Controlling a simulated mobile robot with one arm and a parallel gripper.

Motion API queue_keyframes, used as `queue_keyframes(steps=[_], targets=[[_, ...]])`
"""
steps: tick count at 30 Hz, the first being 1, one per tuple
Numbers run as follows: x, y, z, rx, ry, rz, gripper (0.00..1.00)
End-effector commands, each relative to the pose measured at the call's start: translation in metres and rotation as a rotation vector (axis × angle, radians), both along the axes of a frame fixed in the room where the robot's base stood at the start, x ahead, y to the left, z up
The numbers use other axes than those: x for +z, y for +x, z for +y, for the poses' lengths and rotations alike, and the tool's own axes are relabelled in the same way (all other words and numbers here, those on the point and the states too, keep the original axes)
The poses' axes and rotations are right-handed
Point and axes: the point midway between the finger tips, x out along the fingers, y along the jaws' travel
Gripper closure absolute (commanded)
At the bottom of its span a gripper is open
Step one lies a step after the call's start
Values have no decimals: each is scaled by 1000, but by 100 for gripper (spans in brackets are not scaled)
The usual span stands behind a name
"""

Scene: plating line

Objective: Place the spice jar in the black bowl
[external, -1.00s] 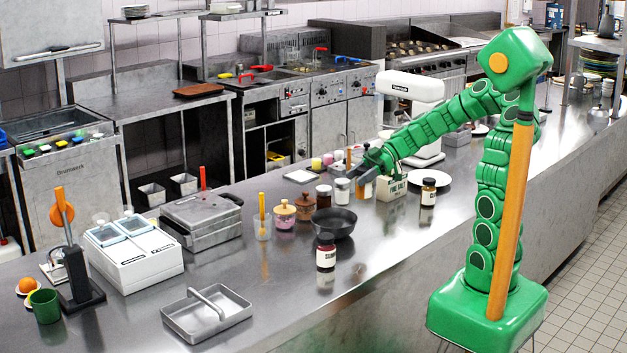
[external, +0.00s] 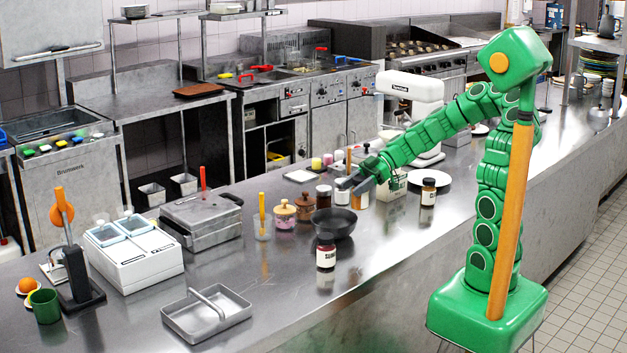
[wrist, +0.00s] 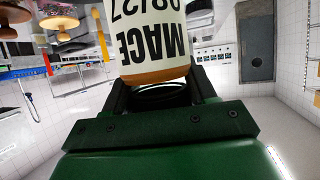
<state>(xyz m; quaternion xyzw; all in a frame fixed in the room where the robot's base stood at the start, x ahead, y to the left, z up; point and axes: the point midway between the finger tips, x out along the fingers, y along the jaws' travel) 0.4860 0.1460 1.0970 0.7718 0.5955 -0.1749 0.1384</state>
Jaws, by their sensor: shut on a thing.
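My gripper (external: 348,184) is shut on the spice jar (wrist: 150,45), a jar with a white label reading MACE and brown contents. In the wrist view the jar sits between the fingers, its label upside down and its far end out of frame. In the external view the held jar is hard to tell from the jars close by. The black bowl (external: 333,222) rests on the steel counter, just below and slightly left of my gripper. No jar shows inside it.
A dark-lidded labelled jar (external: 326,252) stands in front of the bowl. Lidded pots (external: 285,213) and other jars stand behind and left of it. A white plate (external: 430,178) and a dark-lidded jar (external: 428,191) are to the right. A metal tray (external: 207,313) lies at front left.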

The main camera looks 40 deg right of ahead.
Motion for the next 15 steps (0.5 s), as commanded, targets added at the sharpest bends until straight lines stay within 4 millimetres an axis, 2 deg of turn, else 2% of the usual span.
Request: queue_keyframes(steps=[8, 15], targets=[[-18, 37, 12, 3, 0, 4, 84], [-43, 56, 17, 1, 0, 4, 84]])
